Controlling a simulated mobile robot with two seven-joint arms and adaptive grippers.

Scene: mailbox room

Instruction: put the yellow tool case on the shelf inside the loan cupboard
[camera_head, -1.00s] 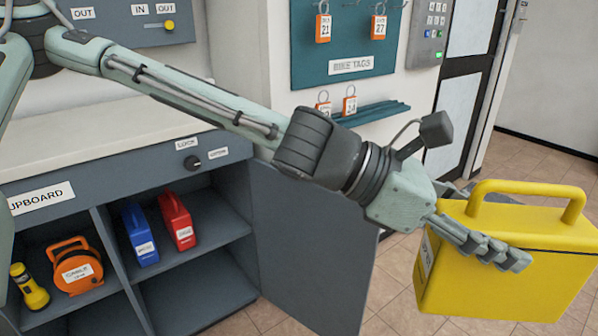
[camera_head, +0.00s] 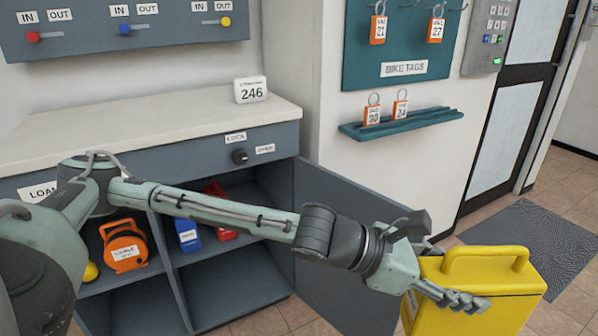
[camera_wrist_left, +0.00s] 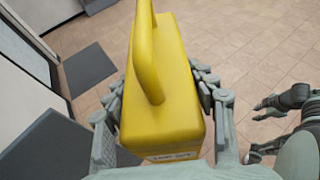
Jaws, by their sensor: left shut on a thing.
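The yellow tool case (camera_head: 485,290) hangs in the air at the lower right, its handle on top, in front of the cupboard's open door. My left gripper (camera_head: 455,298) is shut on its body; fingers lie along both sides in the left wrist view (camera_wrist_left: 162,95). The loan cupboard (camera_head: 225,255) stands open at the left and centre. Its shelf (camera_head: 240,248) holds a blue case (camera_head: 187,235) and a red case (camera_head: 222,212), both partly hidden by my left arm. My right gripper (camera_wrist_left: 272,105) shows at the right of the left wrist view; its opening is unclear.
The open cupboard door (camera_head: 345,245) stands between the opening and the case. An orange reel (camera_head: 124,246) and a partly hidden yellow torch (camera_head: 90,271) are in the left compartment. A teal ledge (camera_head: 400,124) juts from the wall. Tiled floor is free at the right.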

